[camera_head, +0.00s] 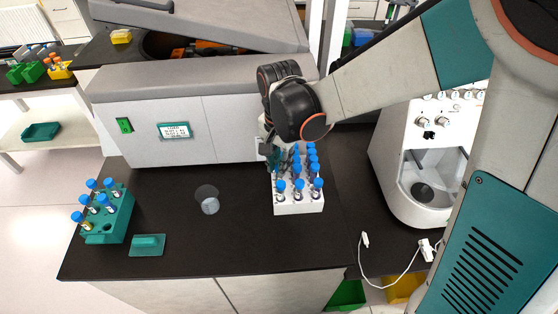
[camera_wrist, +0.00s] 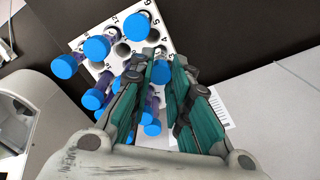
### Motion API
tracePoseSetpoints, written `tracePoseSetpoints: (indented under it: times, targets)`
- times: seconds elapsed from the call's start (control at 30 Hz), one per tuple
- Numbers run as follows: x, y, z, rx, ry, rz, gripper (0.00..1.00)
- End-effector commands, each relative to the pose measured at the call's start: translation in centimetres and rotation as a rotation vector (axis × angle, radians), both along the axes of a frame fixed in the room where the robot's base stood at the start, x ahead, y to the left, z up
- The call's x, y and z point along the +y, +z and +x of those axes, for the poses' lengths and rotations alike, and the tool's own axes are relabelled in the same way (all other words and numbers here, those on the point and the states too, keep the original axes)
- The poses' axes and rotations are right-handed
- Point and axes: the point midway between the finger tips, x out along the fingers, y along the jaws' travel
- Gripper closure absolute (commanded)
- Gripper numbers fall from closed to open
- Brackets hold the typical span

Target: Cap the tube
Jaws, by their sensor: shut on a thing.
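A white numbered rack (camera_head: 298,207) on the dark bench holds several tubes with blue caps. It also shows in the wrist view (camera_wrist: 122,50), where some holes are empty. My gripper (camera_head: 273,158) is at the back left of the rack, mostly hidden by my wrist in the head view. In the wrist view my gripper (camera_wrist: 163,68) points down over the rack's edge, its fingertips closed around a blue cap (camera_wrist: 161,72). Other blue caps (camera_wrist: 93,99) stand beside and below the fingers. I cannot tell whether a tube is under the held cap.
A teal rack (camera_head: 107,215) with blue-capped tubes stands at the left, near a small teal block (camera_head: 147,244) and a clear cup (camera_head: 208,200). A grey machine (camera_head: 195,125) is behind; a white device (camera_head: 420,170) is right. The bench front centre is clear.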

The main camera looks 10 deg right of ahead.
Motion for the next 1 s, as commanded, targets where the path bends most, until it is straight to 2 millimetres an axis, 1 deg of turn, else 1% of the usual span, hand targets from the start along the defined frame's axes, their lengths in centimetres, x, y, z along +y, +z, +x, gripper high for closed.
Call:
tracePoseSetpoints:
  times: [0.1,0.2,0.57,0.67,0.9,1.0]
  targets:
    - [-0.02,-0.05,-0.01,0.0,-0.111,0.0,1.0]
    - [-0.02,-0.03,-0.01,0.0,-0.159,0.0,1.0]
    - [-0.01,-0.03,-0.02,0.0,-0.193,0.0,1.0]
    - [-0.02,-0.08,-0.03,0.0,-0.29,0.0,1.0]
    - [-0.01,-0.11,-0.02,0.0,-0.588,0.0,1.0]
    - [-0.01,-0.09,-0.01,0.0,-0.674,0.0,1.0]
